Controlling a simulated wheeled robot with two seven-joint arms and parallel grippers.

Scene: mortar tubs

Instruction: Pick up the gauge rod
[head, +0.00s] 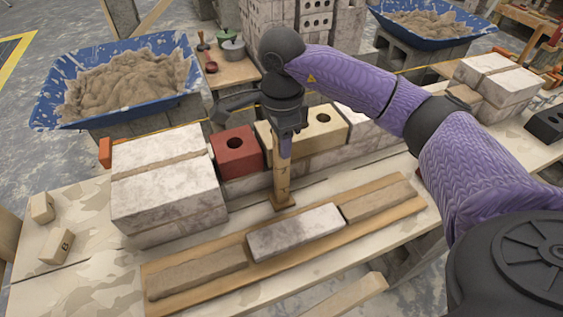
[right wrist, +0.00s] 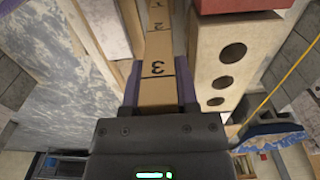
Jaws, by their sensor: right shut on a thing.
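The gauge rod (head: 283,178) is a slim wooden stick with dark marks and a wider foot, and it stands roughly upright in the head view. In the right wrist view the rod (right wrist: 158,45) runs away from the jaws with the numbers 1, 2 and 3 on it. My right gripper (head: 286,148) points down and is shut on the rod's upper part. The rod's foot is just behind the front row of bricks; I cannot tell whether it touches the bench. My left gripper is not in view.
A red brick (head: 236,152) and a cream holed brick (head: 318,128) sit close behind the rod. A pale brick (head: 295,232) lies on a wooden board (head: 150,275) in front. A large block stack (head: 165,185) stands left. Blue mortar tubs (head: 190,62) are behind.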

